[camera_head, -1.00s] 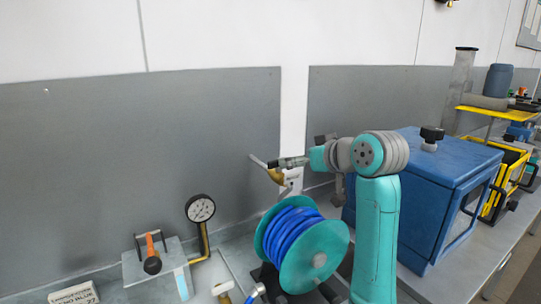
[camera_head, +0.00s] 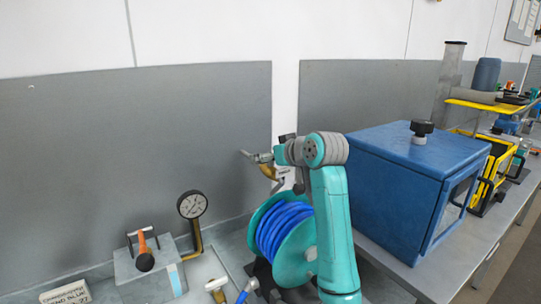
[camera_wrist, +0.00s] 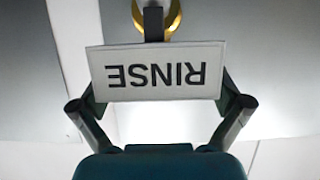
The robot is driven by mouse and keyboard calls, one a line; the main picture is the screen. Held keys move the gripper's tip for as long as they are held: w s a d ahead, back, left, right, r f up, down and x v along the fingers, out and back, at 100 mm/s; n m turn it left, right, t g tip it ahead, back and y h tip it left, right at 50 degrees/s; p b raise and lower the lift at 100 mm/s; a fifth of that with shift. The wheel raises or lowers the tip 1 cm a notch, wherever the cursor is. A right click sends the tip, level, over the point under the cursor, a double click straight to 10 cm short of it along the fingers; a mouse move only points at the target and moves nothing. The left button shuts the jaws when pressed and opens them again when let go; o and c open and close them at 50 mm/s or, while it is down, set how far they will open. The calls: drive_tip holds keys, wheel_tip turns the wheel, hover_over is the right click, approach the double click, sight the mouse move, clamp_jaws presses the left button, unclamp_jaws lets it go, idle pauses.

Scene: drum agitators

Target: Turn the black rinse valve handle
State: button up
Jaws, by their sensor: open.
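The brass rinse valve (camera_head: 267,172) stands out from the wall above the hose reel. A grey lever end (camera_head: 245,154) shows at its left in the head view. My gripper (camera_head: 264,157) is right at the valve, and small detail there is hard to make out. In the wrist view, a white RINSE label (camera_wrist: 156,72) appears upside down and fills the space between the open fingers of my gripper (camera_wrist: 160,92). A dark bar (camera_wrist: 153,22) rises behind the label in front of a brass ring (camera_wrist: 178,14). The label hides the fingertips, and I cannot tell contact.
A teal reel with blue hose (camera_head: 283,235) stands below the valve. A blue cabinet (camera_head: 395,190) is to the right of my arm. A pressure gauge (camera_head: 192,205) and an orange-handled fixture (camera_head: 145,260) are to the left. The grey wall panel (camera_head: 120,150) is close behind.

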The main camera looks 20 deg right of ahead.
drive_tip(key=shift+c, duration=0.3)
drive_tip(key=c, duration=1.1)
drive_tip(key=shift+n+y, duration=0.4)
drive_tip(key=n+g+y, duration=0.2)
drive_tip(key=y, duration=0.1)
drive_tip(key=shift+d+n, duration=0.1)
drive_tip(key=shift+n, duration=0.3)
drive_tip(key=n+g+y, duration=0.3)
drive_tip(key=n+g, duration=0.1)
drive_tip(key=shift+n+y, duration=0.3)
drive_tip(key=shift+y, duration=0.1)
drive_tip(key=n+g+y, duration=0.1)
drive_tip(key=n+g, duration=0.2)
drive_tip(key=g, duration=0.1)
drive_tip(key=shift+n+y, duration=0.3)
drive_tip(key=shift+n, duration=0.1)
drive_tip(key=shift+n+g, duration=1)
drive_tip(key=shift+g, duration=0.2)
drive_tip(key=shift+n+g, duration=0.6)
drive_tip(key=shift+g, duration=0.1)
